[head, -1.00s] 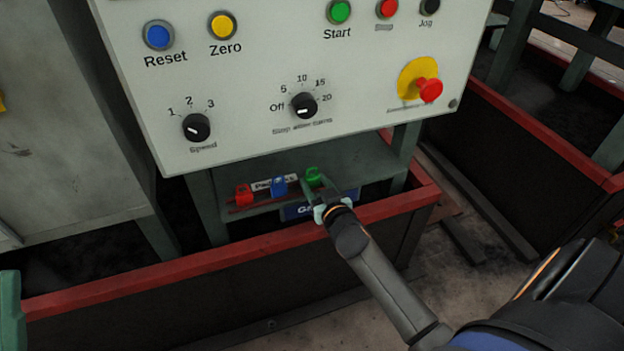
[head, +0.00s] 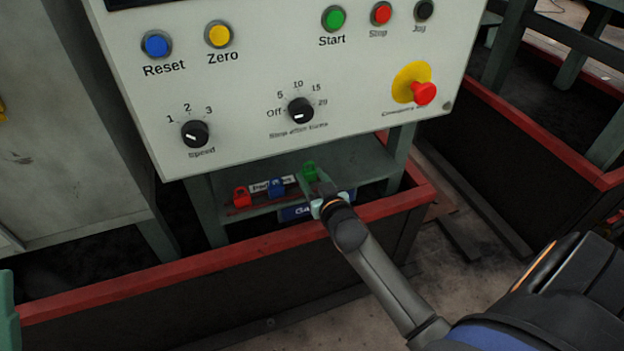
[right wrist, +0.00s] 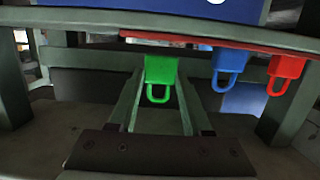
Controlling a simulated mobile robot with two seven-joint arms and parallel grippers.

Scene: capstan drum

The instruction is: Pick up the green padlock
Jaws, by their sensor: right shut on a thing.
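The green padlock (head: 309,171) is at the right end of a row on the shelf below the control panel. In the right wrist view the green padlock (right wrist: 160,77) sits between the two fingers, its shackle pointing down in that picture. My right gripper (head: 318,187) reaches in from the lower right and is shut on it; its fingers also show in the right wrist view (right wrist: 158,95). I cannot tell whether the padlock touches the shelf. My left gripper is not clearly in view.
A blue padlock (head: 276,188) and a red padlock (head: 241,197) stand left of the green one on a red strip. The control panel (head: 240,100) overhangs the shelf (head: 350,165). A red rail (head: 180,270) runs in front, below my right arm.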

